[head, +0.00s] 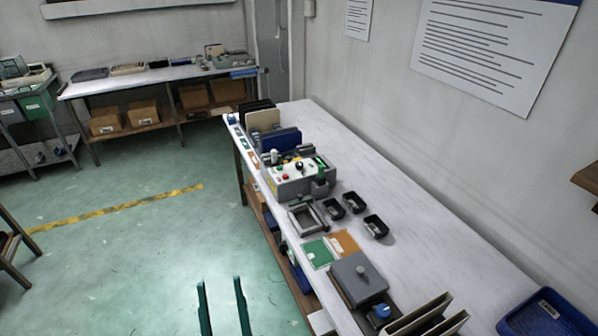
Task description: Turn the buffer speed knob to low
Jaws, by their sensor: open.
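My gripper (219,281) shows at the bottom of the head view as two teal fingers. They stand apart with nothing between them, over the floor left of the long white bench (440,215). On the bench, a light grey control box (290,188) has a small dark knob (299,166) and coloured buttons on it. Nearer me, a blue knob (382,311) sits at the front of a grey lidded unit (357,275). I cannot read labels, so I cannot tell which knob is the buffer speed knob, or its setting. My gripper is apart from both.
Small black trays (376,226), a grey frame (306,216) and a green card (318,252) lie between the two units. Upright panels (425,315) and a blue tray (545,318) are at the near end. The green floor (130,260) left of the bench is open.

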